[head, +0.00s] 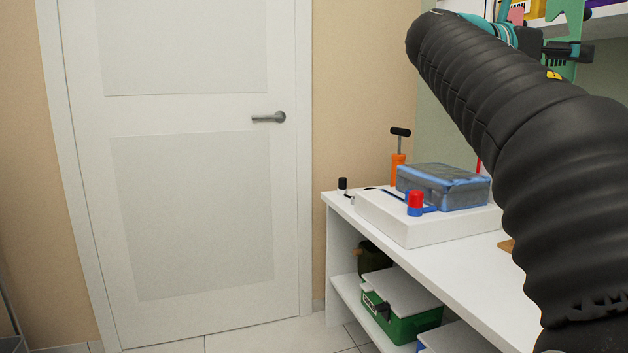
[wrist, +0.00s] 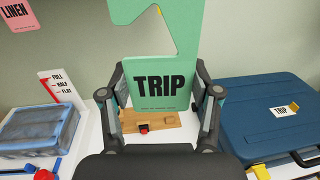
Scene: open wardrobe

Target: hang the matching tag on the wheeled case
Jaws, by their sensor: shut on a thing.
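My gripper (wrist: 160,88) is shut on a green tag (wrist: 160,60) lettered TRIP, one finger at each side edge. The tag is upright, with a hook-shaped cut-out at its top, which runs out of the wrist view. In the head view my gripper (head: 555,50) and the green tag (head: 573,38) show at the top right, partly behind my arm. A dark blue case (wrist: 255,105) with a white TRIP label (wrist: 285,111) lies on the counter, right of my gripper and apart from the tag. Its wheels cannot be made out.
A blue-lidded clear box (head: 442,186) sits on a white base (head: 410,218) on the counter. A wooden block (wrist: 165,126) with a red part lies behind the tag. A green case (head: 405,310) stands on the lower shelf.

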